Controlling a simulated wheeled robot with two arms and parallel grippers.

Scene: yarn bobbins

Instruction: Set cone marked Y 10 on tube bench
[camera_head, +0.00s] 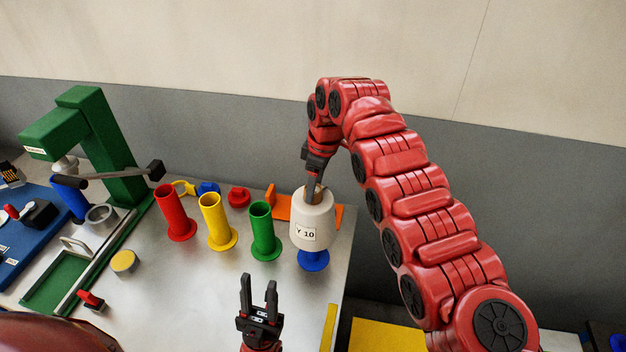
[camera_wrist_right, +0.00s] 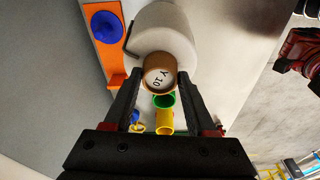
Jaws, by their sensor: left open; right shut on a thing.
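The white cone marked Y 10 (camera_head: 311,222) is upright at the right end of the metal bench (camera_head: 200,300). My right gripper (camera_head: 316,187) is shut on its brown top end from above. In the right wrist view the brown end with a Y 10 label (camera_wrist_right: 158,76) shows between the fingers of my right gripper (camera_wrist_right: 157,100). A blue flanged piece (camera_head: 313,260) shows directly below the cone; I cannot tell whether they touch. Red (camera_head: 174,212), yellow (camera_head: 216,220) and green (camera_head: 264,230) tubes stand left of the cone. My left gripper (camera_head: 258,284) is open and empty in front.
A green press-like frame (camera_head: 115,150) stands at the left. A yellow round piece (camera_head: 124,261) sits near it. The bench's right edge is close to the cone.

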